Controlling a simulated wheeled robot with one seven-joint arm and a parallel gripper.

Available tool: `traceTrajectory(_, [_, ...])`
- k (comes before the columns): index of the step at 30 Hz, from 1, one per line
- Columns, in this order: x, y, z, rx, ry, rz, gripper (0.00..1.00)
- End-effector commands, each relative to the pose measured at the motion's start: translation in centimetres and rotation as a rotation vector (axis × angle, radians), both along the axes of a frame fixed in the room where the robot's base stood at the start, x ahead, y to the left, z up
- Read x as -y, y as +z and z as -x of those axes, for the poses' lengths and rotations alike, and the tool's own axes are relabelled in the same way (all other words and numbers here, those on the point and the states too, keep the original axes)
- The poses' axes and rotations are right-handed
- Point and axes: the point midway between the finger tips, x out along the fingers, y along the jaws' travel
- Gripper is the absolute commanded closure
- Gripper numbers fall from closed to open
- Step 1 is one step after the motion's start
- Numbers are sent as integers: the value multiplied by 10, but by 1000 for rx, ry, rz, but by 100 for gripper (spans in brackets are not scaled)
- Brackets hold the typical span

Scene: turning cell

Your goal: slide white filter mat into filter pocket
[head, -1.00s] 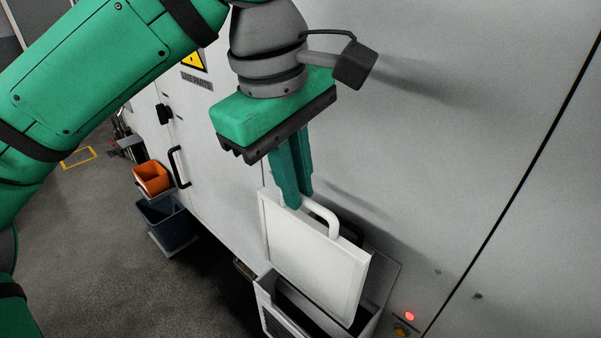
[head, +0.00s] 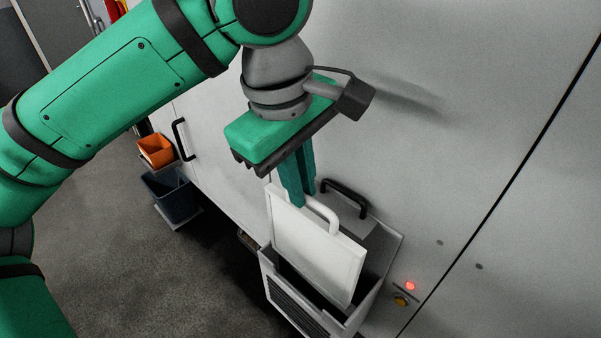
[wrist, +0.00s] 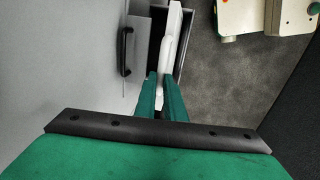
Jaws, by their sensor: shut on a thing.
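The white filter mat (head: 313,252) is a flat framed panel with a white loop handle on top. My gripper (head: 302,203) is shut on that handle and holds the mat upright, slightly tilted in the head view. The filter pocket (head: 292,308) is an open-topped grey box with a slotted front on the machine wall. The mat's lower part is inside the pocket's opening and hidden by its front wall. In the wrist view the mat (wrist: 172,38) shows edge-on beyond my gripper (wrist: 161,78), over the dark opening. Whether it touches the pocket walls cannot be told.
A black handle (head: 344,197) sits on a grey panel behind the mat. A lit red lamp (head: 410,286) and a yellow button (head: 400,300) are right of the pocket. An orange bin (head: 156,151) and a blue bin (head: 172,196) stand left. The floor between is clear.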

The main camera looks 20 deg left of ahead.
Motion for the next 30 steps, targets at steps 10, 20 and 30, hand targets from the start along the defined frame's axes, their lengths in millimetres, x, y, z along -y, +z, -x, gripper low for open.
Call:
traceTrajectory(10, [0,-21,0,0,-1,1,100])
traceTrajectory(20, [0,-41,0,0,-2,1,100])
traceTrajectory(30, [0,-61,0,1,-1,1,100])
